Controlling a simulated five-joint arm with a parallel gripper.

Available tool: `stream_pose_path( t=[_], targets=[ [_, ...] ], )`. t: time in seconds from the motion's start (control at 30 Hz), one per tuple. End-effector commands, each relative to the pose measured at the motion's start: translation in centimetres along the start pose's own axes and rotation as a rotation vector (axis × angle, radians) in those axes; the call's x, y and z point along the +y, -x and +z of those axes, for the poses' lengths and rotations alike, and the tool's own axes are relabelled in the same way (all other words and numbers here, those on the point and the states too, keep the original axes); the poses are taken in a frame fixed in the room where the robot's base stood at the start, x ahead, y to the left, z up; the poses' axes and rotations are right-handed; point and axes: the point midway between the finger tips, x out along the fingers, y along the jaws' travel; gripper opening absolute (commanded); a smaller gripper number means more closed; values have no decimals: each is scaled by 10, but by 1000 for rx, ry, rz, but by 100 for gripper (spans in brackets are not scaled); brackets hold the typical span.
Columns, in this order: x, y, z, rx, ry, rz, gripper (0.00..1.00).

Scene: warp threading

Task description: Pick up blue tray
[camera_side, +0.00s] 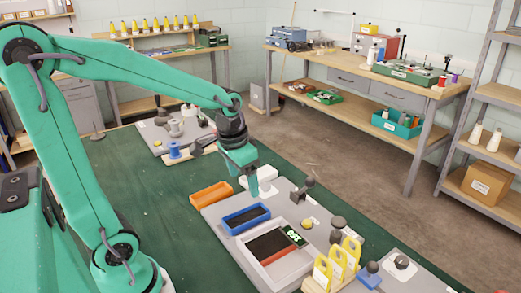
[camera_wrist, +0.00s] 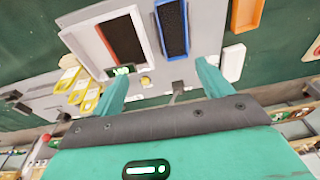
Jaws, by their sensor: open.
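The blue tray (camera_side: 229,228) is a small rectangular tray with a dark inside. It rests on the grey panel on the green table in the side view. In the wrist view the blue tray (camera_wrist: 187,42) shows upright at top centre, beyond the fingertips. My gripper (camera_side: 254,190) points down above the panel, just behind the blue tray in the side view, and looks apart from it. In the wrist view my gripper (camera_wrist: 162,86) has its two fingers wide apart with nothing held between them.
An orange tray (camera_side: 211,194) lies left of the blue tray. A white block (camera_side: 267,181) stands close by my gripper. A pale frame (camera_side: 248,258) with a dark and red inside and a green display (camera_side: 294,236) lie in front. Yellow-tagged pieces (camera_side: 337,262) stand at right. The table's left is clear.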

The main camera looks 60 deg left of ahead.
Motion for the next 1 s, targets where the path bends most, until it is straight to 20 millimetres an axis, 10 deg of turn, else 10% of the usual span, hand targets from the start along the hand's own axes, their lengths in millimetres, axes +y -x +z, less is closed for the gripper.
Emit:
stream_pose_path(
  t=[0.43, 1.0],
  targets=[
    [-32, -71, -20, -161, 1, 23, 78],
    [-36, -96, -19, -185, 0, 28, 78]
  ],
)
